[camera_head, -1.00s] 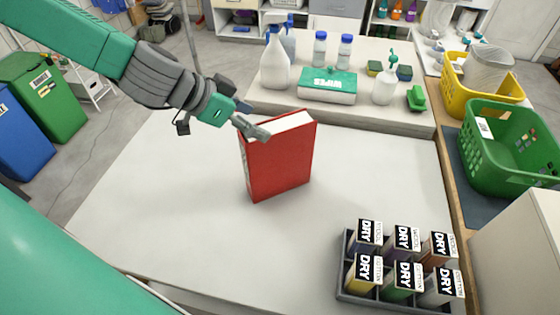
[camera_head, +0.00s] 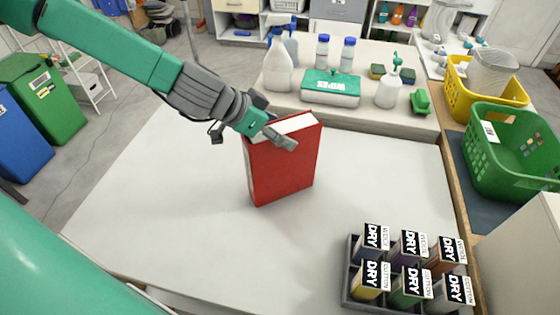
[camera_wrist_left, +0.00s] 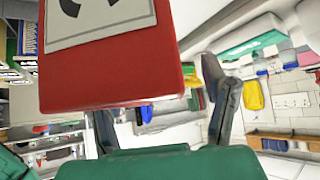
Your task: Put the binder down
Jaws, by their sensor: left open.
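The red binder (camera_head: 283,167) stands upright on the white table (camera_head: 160,225), with its pale page edges facing up. My left gripper (camera_head: 282,138) is at the binder's upper part, one finger showing across its front face near the top edge. In the left wrist view the binder (camera_wrist_left: 115,75) fills the upper left, with part of a white label showing. The gripper's two fingers (camera_wrist_left: 165,105) are spread apart there, and the binder hides part of the left one. Whether a finger touches the binder I cannot tell. My right gripper is not in view.
A grey divided tray (camera_head: 352,270) with several DRY-labelled boxes stands at the front right. A raised ledge (camera_head: 350,115) behind holds spray bottles and a wipes pack (camera_head: 330,85). Green (camera_head: 510,160) and yellow (camera_head: 460,85) baskets stand at right. The table left of the binder is clear.

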